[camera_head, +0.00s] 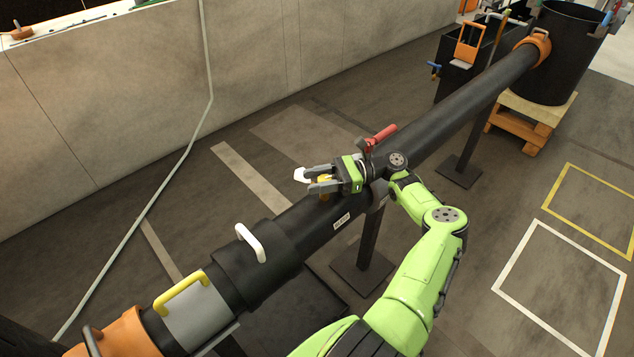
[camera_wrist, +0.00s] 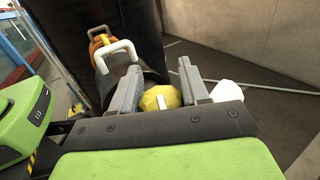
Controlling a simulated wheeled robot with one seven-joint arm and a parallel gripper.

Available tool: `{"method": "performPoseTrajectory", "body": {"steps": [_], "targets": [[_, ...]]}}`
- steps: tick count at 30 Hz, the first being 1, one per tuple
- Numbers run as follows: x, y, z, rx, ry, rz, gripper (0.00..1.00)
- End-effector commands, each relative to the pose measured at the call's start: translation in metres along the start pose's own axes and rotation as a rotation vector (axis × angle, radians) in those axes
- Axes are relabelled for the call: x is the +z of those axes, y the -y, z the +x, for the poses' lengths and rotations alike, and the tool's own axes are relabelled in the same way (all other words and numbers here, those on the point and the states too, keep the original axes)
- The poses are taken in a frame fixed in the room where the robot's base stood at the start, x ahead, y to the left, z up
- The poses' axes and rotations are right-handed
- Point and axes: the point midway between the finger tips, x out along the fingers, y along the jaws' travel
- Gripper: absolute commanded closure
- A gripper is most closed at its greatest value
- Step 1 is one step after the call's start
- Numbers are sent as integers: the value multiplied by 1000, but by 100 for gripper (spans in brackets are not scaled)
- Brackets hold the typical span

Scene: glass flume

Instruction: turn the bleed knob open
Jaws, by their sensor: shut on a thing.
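The yellow bleed knob (camera_wrist: 161,98) sits between the two grey fingers of my gripper (camera_wrist: 160,80) in the wrist view. It has a pale mark on its face. In the head view a small part of the knob (camera_head: 325,182) shows between the fingers, on top of the black pipe (camera_head: 330,222). My gripper (camera_head: 309,181) lies over the pipe with its fingers pointing left and is shut on the knob. The fingers and gripper body hide part of the knob.
A red lever (camera_head: 380,136) stands on the pipe just behind my gripper. A white handle (camera_head: 251,243) and a yellow handle (camera_head: 181,291) rise from the pipe's near end. A black tank (camera_head: 555,60) stands at the far end. A pale wall (camera_head: 110,110) runs along the left.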

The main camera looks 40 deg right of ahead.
Motion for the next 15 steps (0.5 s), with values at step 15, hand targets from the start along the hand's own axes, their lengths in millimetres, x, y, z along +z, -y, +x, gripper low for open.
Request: {"method": "performPoseTrajectory", "body": {"steps": [15], "targets": [[0, -2, 0, 62, -1, -3, 86]]}}
